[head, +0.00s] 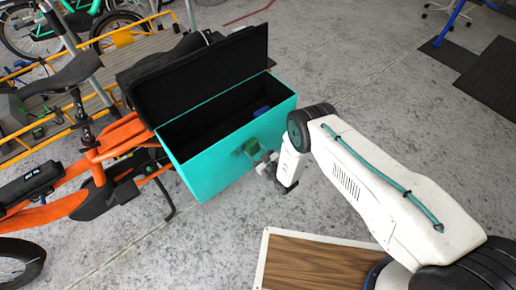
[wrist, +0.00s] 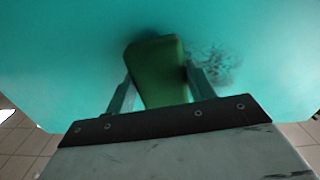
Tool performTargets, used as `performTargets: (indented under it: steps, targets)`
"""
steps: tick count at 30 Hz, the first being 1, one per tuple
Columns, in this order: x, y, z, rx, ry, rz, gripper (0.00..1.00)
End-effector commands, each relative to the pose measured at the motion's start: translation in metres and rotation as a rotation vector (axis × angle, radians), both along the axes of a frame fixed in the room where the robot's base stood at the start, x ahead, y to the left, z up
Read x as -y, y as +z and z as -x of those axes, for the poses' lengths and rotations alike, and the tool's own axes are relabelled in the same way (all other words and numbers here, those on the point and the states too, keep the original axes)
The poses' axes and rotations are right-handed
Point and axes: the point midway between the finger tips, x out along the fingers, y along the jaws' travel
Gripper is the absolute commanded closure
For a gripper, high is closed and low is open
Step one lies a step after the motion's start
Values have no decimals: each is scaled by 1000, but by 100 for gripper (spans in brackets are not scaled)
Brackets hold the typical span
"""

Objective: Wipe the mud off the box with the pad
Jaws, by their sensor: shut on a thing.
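The turquoise box (head: 205,172) is mounted on the orange cargo bike, its black lid (head: 205,72) standing open. My gripper (head: 258,155) is at the box's outer front wall and shut on a green pad (head: 250,146). In the wrist view the pad (wrist: 157,72) sits between the two fingers, its far end at or very near the turquoise wall (wrist: 60,60). A dark speckled mud patch (wrist: 213,65) shows on the wall just right of the pad. A dark smudge or shadow also lies around the pad's far end. Whether the pad presses on the wall is unclear.
The orange bike (head: 110,140) stands left of the box, with a small blue item (head: 262,111) inside the box. A wood-topped surface (head: 315,262) is at the bottom. Other bikes stand at upper left.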

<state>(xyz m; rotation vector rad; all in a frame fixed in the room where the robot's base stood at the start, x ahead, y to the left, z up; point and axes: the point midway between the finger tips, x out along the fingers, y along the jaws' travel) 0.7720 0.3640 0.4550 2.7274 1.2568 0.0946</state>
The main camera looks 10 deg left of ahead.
Motion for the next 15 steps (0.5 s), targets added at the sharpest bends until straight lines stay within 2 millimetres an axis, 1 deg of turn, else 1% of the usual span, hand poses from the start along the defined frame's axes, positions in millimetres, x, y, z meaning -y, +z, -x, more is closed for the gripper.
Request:
performTargets:
  steps: [8, 15]
  targets:
    - [-8, 0, 8, 0, 2, -1, 64]
    - [-22, 0, 22, 0, 1, -1, 64]
